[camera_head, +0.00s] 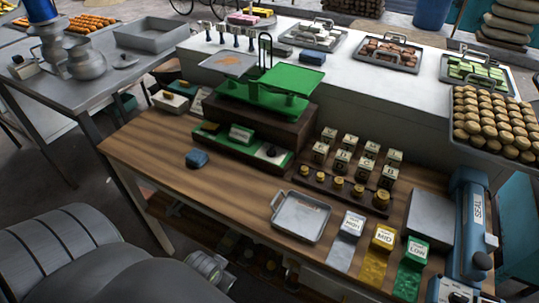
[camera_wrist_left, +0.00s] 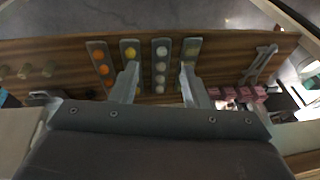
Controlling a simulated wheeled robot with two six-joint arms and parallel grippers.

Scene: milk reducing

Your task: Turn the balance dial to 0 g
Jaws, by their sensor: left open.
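A green balance scale (camera_head: 265,95) stands on a dark block on the wooden table. In front of it is a green base strip (camera_head: 222,141) with a pale label. At the right end of the strip is a small dark round knob on a white patch (camera_head: 271,151), which may be the balance dial; its reading is too small to tell. My left gripper (camera_wrist_left: 156,72) is open and empty in the left wrist view, its fingers pointing towards a wooden surface with plates bearing coloured dots. The dial cannot be made out there. My right gripper is not in view.
A blue lump (camera_head: 197,159), a metal tray (camera_head: 301,216) and a row of brass weights (camera_head: 338,184) lie on the table. Labelled cubes (camera_head: 343,160) stand behind the weights. A blue sealing device (camera_head: 471,225) is at right. The table's left front is mostly clear.

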